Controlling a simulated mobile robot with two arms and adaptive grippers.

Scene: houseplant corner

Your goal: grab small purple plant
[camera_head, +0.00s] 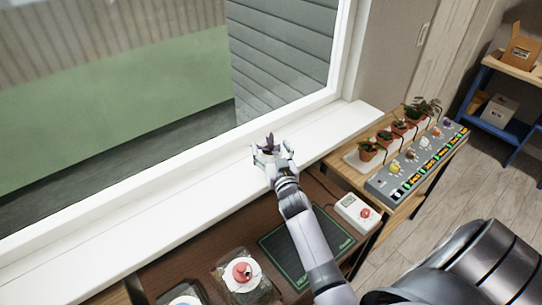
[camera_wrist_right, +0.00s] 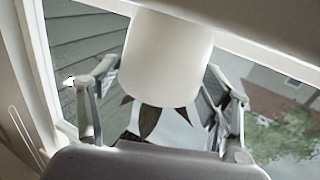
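The small purple plant (camera_head: 269,141) has dark pointed leaves and is at the window sill, in the middle of the head view. My right gripper (camera_head: 270,152) reaches it from the front, with a finger on each side. In the right wrist view its white pot (camera_wrist_right: 165,60) appears upside down, with the purple leaves (camera_wrist_right: 149,121) below it. The fingertips meet the pot's sides there, so the gripper looks shut on it. Whether the pot's base touches the sill is unclear. My left gripper is not in view.
The white sill (camera_head: 205,194) is otherwise clear, with window glass behind. On the right, a tray of potted plants (camera_head: 368,150) stands beside a grey panel (camera_head: 418,160). Below are a white box with a red button (camera_head: 358,211), a dark green mat (camera_head: 305,246) and a red-topped item (camera_head: 241,272).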

